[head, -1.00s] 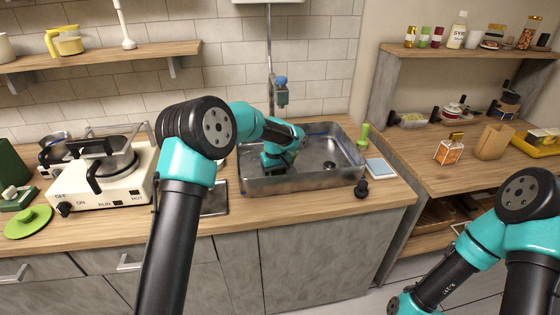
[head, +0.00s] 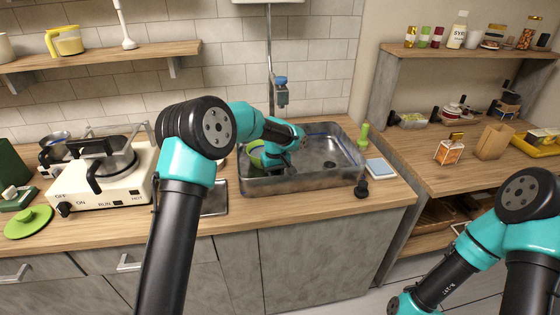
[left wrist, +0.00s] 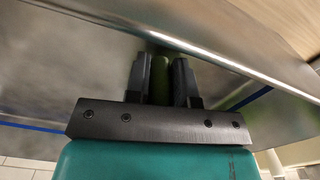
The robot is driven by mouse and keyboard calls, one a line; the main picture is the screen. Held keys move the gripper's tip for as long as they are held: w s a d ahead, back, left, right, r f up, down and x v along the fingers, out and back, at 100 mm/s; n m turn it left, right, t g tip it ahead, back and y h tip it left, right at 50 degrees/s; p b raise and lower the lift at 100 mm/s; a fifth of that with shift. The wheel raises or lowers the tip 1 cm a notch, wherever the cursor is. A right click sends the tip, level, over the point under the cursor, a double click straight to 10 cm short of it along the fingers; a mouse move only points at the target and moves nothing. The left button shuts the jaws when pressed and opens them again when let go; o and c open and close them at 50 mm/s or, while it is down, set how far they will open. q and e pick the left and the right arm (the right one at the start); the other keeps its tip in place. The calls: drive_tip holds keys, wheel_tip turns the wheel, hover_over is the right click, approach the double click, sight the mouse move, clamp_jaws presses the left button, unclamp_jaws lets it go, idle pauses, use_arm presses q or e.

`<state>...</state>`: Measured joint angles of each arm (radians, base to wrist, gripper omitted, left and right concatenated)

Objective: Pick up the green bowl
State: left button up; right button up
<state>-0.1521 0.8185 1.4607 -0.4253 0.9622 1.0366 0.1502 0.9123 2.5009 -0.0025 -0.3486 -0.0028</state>
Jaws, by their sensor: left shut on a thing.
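The green bowl (head: 255,155) shows in part at the left end of the sink in the head view, and my left arm covers the rest of it. Its pale inside and green rim are visible, and it looks tilted. In the left wrist view my left gripper (left wrist: 160,68) is closed with a green piece of the bowl (left wrist: 160,82) between its two dark fingers. In the head view the left fingertips are hidden behind my arm. I cannot tell whether the bowl touches the sink. My right gripper is out of view.
The metal sink (head: 312,182) has walls around the bowl, and its right part is mostly empty. A stove (head: 100,185) stands left on the counter. A green bottle (head: 364,134), a white-blue pad (head: 380,168) and a dark knob (head: 361,187) are at the sink's right.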

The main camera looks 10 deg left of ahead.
use_arm(q)
clamp_jaws()
drive_tip(key=shift+r, duration=5.05)
drive_tip(key=shift+d, duration=0.1)
